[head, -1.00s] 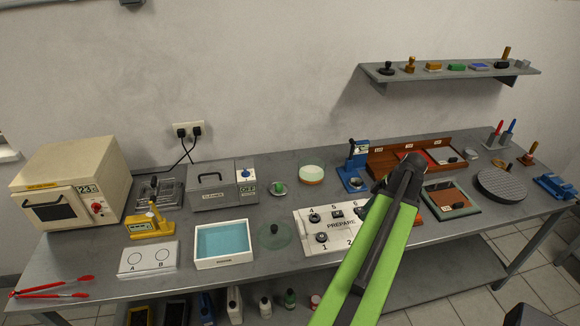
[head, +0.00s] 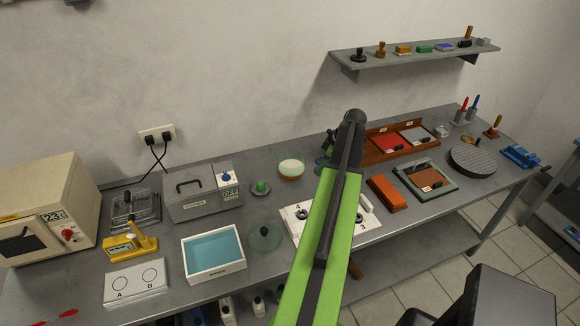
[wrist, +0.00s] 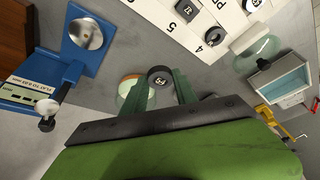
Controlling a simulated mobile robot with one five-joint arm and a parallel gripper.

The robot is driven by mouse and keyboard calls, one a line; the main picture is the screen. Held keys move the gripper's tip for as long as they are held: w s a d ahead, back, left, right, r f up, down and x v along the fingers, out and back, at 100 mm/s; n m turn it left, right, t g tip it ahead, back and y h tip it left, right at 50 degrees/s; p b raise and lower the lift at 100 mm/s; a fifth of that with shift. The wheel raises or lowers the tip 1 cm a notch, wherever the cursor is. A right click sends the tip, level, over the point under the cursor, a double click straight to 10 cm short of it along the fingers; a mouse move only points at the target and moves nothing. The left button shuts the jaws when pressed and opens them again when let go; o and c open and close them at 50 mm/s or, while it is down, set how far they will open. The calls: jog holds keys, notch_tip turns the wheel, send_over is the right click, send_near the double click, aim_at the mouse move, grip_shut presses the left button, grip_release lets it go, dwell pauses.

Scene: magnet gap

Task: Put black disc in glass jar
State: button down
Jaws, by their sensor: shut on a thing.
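My gripper (wrist: 163,92) is shut on a small black disc (wrist: 158,77) with a pale marking, held between the two green fingers in the wrist view. The gripper and disc are hidden behind my green arm in the head view. A round greenish glass vessel (head: 265,237) with a dark knob stands right of the blue-filled tray; I cannot tell if it is the glass jar. A small clear glass piece (head: 441,131) stands at the back right. The held disc overlaps the rim of an orange-and-white round dish (wrist: 130,84) in view; contact cannot be told.
A white numbered panel (head: 300,213) with black round pieces lies partly behind my arm. A blue stand (wrist: 85,50) is left of the gripper in the wrist view. The tray (head: 213,252), grey bath (head: 200,190) and orange block (head: 386,193) share the bench.

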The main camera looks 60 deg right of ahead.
jog(key=w+d+r, duration=0.1)
jog(key=w+d, duration=0.3)
jog(key=w, duration=0.1)
jog(key=b, duration=0.7)
send_near(291, 167)
jog(key=shift+w+a+f+m, duration=0.45)
jog(key=shift+w+f, duration=0.25)
jog(key=shift+f, duration=0.1)
jog(key=shift+w, duration=0.45)
notch_tip(291, 167, down, 4)
jog(key=b, duration=0.4)
jog(key=shift+f, duration=0.2)
jog(key=shift+r, duration=0.2)
jog(key=shift+f, duration=0.1)
jog(key=c, duration=1.4)
grip_release()
jog(key=shift+f, duration=0.1)
jog(key=shift+o, duration=0.7)
